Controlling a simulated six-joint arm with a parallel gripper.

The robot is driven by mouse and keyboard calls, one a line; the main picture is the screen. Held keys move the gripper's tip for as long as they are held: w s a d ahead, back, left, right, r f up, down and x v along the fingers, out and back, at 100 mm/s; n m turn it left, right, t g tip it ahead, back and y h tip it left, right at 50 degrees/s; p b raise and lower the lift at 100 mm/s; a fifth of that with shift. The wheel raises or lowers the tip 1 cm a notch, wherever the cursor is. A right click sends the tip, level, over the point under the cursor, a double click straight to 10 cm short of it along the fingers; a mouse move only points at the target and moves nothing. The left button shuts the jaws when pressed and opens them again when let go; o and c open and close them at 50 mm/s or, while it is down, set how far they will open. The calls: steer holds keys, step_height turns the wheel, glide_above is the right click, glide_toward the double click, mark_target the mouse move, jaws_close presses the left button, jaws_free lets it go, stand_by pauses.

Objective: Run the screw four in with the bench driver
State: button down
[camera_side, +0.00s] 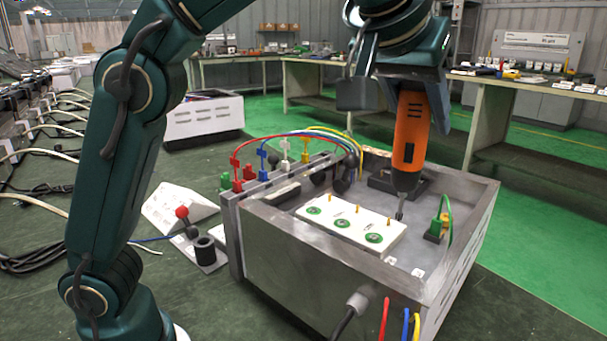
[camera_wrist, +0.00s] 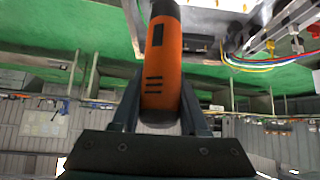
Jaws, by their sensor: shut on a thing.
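My gripper (camera_side: 412,82) is shut on the orange bench driver (camera_side: 410,130), which points downward, nearly upright, over the open grey box (camera_side: 305,255). In the wrist view, my gripper (camera_wrist: 160,115) has one finger on each side of the orange driver body (camera_wrist: 165,60). The driver's bit ends near the right end of the white block (camera_side: 350,230); I cannot tell whether it touches anything. The block carries several green round discs and small brass-coloured pins (camera_side: 357,209). I cannot tell which screw is number four. The bit tip is out of the wrist view.
A black stand (camera_side: 380,180) sits at the box's back. Red, blue and yellow cables (camera_side: 300,138) arch over the box's left side. A green and yellow connector (camera_side: 437,228) stands inside at right. A red-knobbed lever (camera_side: 182,212) is outside, left. Workbenches stand behind.

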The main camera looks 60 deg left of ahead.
steer(key=shift+m+h, duration=0.5)
steer(key=shift+m, duration=0.1)
steer(key=d, duration=0.2)
steer(key=s+d, duration=0.1)
steer(key=d, duration=0.1)
steer(key=shift+f, duration=0.3)
steer(key=shift+f, duration=2.6)
steer(key=shift+a+f, duration=0.1)
steer(key=shift+f, duration=0.75)
steer(key=shift+r, duration=2.55)
